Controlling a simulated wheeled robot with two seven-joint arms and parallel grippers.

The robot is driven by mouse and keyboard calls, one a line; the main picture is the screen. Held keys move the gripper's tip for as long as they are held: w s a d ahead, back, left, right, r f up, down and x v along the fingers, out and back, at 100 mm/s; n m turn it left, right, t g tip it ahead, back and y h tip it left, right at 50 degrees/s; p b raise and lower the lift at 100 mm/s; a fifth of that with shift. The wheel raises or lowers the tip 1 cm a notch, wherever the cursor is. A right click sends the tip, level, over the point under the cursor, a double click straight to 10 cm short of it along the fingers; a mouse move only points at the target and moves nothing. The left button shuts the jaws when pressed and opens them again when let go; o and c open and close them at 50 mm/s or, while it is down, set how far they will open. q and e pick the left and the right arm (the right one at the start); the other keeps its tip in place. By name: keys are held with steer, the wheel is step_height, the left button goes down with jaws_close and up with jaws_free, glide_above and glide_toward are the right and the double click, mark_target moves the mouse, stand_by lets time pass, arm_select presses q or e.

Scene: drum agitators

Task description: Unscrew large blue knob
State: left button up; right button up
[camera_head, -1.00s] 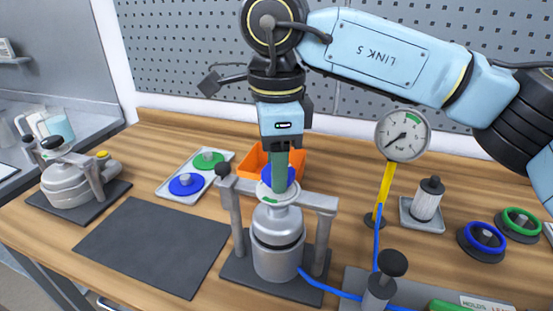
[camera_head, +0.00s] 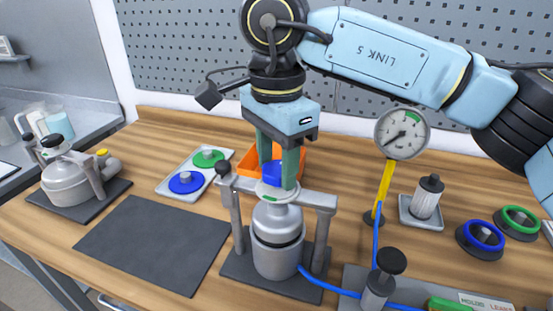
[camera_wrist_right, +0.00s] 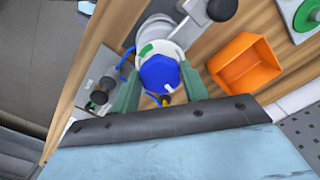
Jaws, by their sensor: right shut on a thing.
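The lower part of the knob is partly hidden in the head view. My left gripper is not in view.
An orange bin (camera_head: 250,163) stands just behind the vessel. A tray (camera_head: 166,193) with blue and green discs lies to the left. A pressure gauge (camera_head: 402,134) on a yellow post stands to the right. A dark mat (camera_head: 150,245) lies bare at front left.

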mark_target(277, 169)
steer(key=shift+s+f, duration=0.1)
steer(key=shift+f, duration=0.2)
steer(key=o, duration=1)
steer(key=shift+r, duration=0.1)
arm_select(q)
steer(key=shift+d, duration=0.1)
arm_select(e)
steer(key=shift+r, duration=0.1)
steer(key=shift+r, duration=0.35)
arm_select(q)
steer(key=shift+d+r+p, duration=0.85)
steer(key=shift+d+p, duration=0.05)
arm_select(e)
step_height(277, 169, up, 13)
steer(key=shift+f, duration=0.2)
